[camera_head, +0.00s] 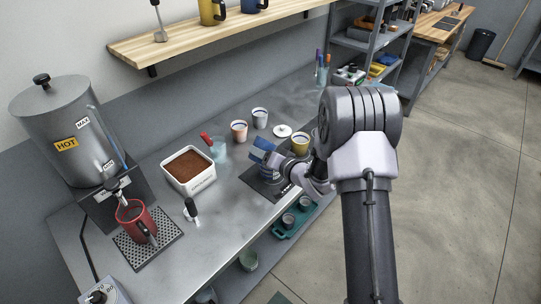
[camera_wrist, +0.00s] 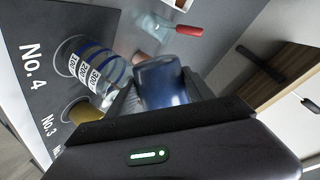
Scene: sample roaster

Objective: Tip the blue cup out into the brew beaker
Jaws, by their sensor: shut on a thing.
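The blue cup (camera_head: 262,146) is held in my gripper (camera_head: 277,158), above the dark numbered mat. In the wrist view the blue cup (camera_wrist: 160,82) sits between the fingers of my gripper (camera_wrist: 163,100), which are shut on it. The cup looks tilted in the head view; its inside is not clear. A clear beaker with blue bands and volume labels, seemingly the brew beaker (camera_wrist: 90,62), stands by the No. 4 mark. In the head view this beaker (camera_head: 268,173) is just below the cup and partly hidden by my gripper. I cannot tell whether anything is flowing.
A yellow cup (camera_head: 300,142) stands right of my gripper. A glass with a red-handled tool (camera_head: 218,150) and a white box of brown grounds (camera_head: 189,170) are left. A hot-water urn (camera_head: 65,130) and red mug (camera_head: 135,218) are far left.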

